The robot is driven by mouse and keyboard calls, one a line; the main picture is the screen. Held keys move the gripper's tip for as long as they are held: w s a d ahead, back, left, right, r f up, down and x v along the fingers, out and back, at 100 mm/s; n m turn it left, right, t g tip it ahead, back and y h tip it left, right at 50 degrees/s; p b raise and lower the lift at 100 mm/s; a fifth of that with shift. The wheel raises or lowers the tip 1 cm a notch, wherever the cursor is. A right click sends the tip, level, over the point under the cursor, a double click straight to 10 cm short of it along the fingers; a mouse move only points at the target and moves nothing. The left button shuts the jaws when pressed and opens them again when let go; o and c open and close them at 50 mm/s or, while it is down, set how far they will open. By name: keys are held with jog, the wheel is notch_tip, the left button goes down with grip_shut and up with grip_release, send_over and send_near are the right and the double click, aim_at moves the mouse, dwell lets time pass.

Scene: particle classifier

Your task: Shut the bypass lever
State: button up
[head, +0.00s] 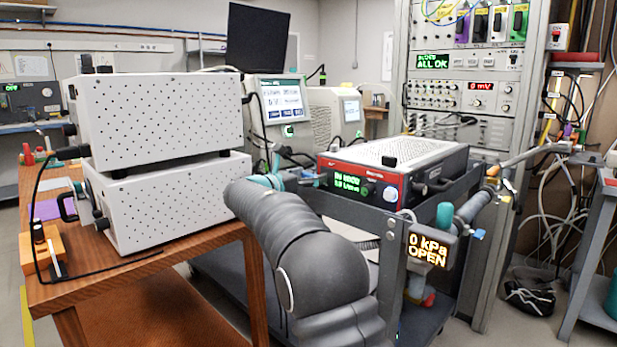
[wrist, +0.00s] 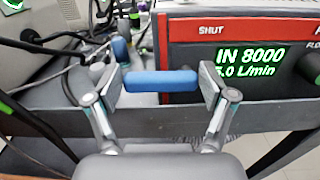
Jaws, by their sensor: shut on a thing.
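A blue bar-shaped lever handle (wrist: 161,81) lies level across the wrist view, in front of a red-faced instrument. My gripper (wrist: 162,86) is shut on it, with one finger pad at each end of the bar. The word SHUT is printed on the instrument's red face (wrist: 183,29), up and right of the bar. In the head view my gripper (head: 288,179) is at the left front corner of the red-fronted instrument (head: 391,189); the grip itself is too small to make out there. I cannot tell whether this handle is the bypass lever.
The instrument sits on a grey cart (head: 338,207). A display (head: 429,246) on the cart's front post reads 0 kPa OPEN, near grey pipework. Two stacked white perforated boxes (head: 160,110) stand on a wooden table (head: 135,268) left of my arm. A rack stands behind the cart.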

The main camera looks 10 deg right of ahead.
jog(key=m, duration=0.1)
jog(key=m+b, duration=0.1)
jog(key=m, duration=0.1)
jog(key=m+b, duration=0.1)
jog(key=shift+s+d+r, duration=0.25)
jog(key=shift+r, duration=0.1)
jog(key=shift+s+d+r+m+b, duration=0.15)
jog(key=shift+m+b, duration=0.25)
jog(key=shift+m, duration=0.35)
jog(key=shift+s+r+m+b, duration=0.1)
jog(key=shift+m+b, duration=0.25)
jog(key=shift+m, duration=0.45)
jog(key=shift+s+d+r+m+b, duration=0.15)
jog(key=shift+m+b, duration=0.25)
jog(key=shift+m, duration=0.35)
jog(key=o, duration=1)
jog(key=shift+a, duration=0.1)
